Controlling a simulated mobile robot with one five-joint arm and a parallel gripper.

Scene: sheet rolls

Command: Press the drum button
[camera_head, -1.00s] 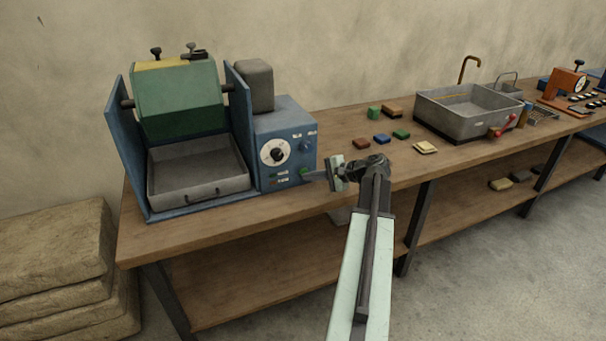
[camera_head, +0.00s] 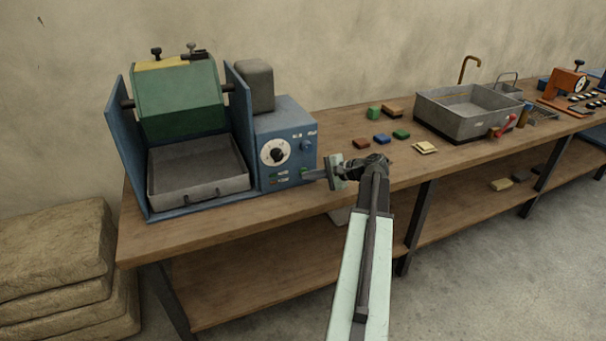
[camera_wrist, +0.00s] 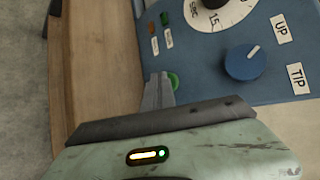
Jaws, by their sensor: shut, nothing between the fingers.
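The blue control box (camera_head: 284,140) of the drum machine stands on the bench. A round green button (camera_wrist: 174,79) on its front panel shows in the wrist view, partly covered by my fingers. I cannot read a label on it. My gripper (camera_wrist: 161,80) is shut and empty, its fingertips right at the button. I cannot tell if they touch it. In the head view my gripper (camera_head: 306,175) reaches the box's lower right front. The green drum (camera_head: 178,98) hangs between blue side plates above a grey tray (camera_head: 198,190).
The panel also has a white dial (camera_head: 275,152) and a blue knob (camera_wrist: 245,62) beside UP and TIP labels. Small coloured blocks (camera_head: 381,139) and a grey sink (camera_head: 466,112) are farther right on the bench. Stacked sacks (camera_head: 55,250) stand at left.

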